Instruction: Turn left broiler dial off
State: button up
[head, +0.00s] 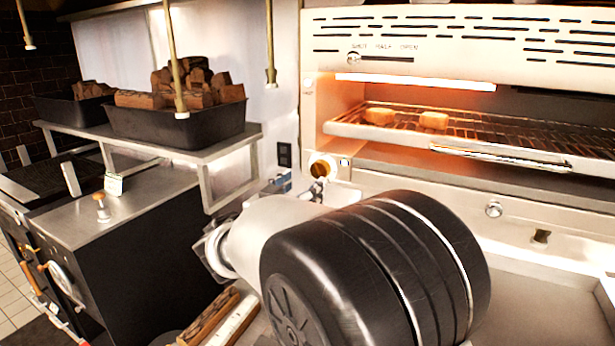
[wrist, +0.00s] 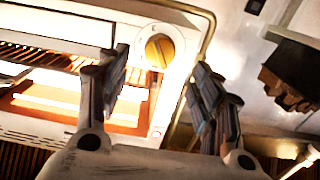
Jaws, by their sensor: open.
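The left broiler dial is a round brass-coloured knob (head: 320,168) on a pale plate at the broiler's lower left corner. In the wrist view the dial (wrist: 159,51) sits ahead of my gripper (wrist: 160,68), between the two fingers as seen. The fingers are spread apart and nothing is held. I cannot tell whether they touch the dial; a gap seems to show on both sides. In the head view my dark arm link covers much of the middle, and only a small part of the gripper shows just below the dial. The broiler (head: 465,75) glows orange inside at the left.
Two toasted pieces (head: 433,120) lie on the broiler rack (head: 500,135). A bar handle (head: 500,157) sticks out in front. At the left, a steel shelf (head: 215,147) bears black bins (head: 205,127) of firewood. A socket (head: 285,154) is on the wall beside the dial.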

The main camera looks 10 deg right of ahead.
aim_at(316, 174)
jog(key=x, duration=0.7)
jog(key=shift+w+d, duration=0.2)
jog(key=shift+w, duration=0.1)
jog(key=shift+c, duration=0.2)
jog(key=c, duration=1)
jog(key=shift+c, duration=0.2)
